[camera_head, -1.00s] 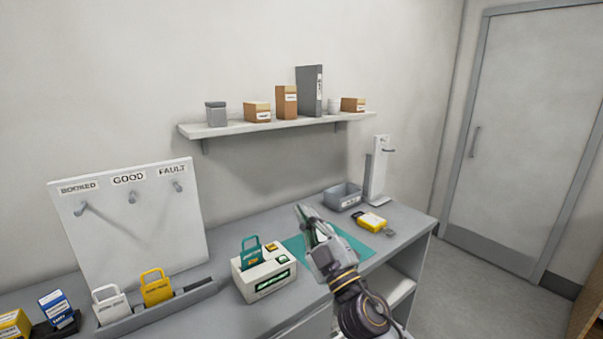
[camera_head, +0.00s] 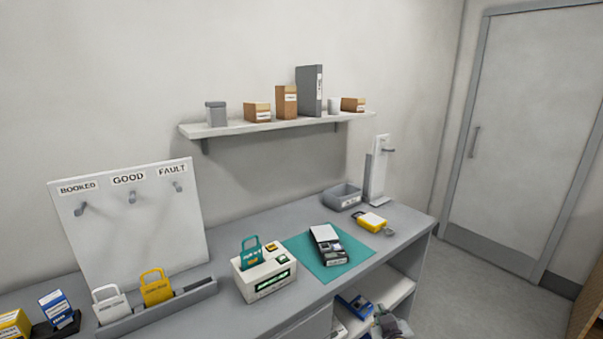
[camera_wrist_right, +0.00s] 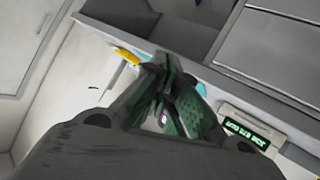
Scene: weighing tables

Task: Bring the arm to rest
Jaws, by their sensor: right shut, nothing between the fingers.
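My right gripper (camera_wrist_right: 162,72) fills the middle of the right wrist view, its dark green-padded fingers closed together with nothing held. In the head view, only a small part of my right arm or gripper (camera_head: 390,324) shows at the bottom edge, in front of the table and below its top. My left gripper is in neither view.
A peg board (camera_head: 135,225) stands left. Floor (camera_head: 480,295) at right is clear.

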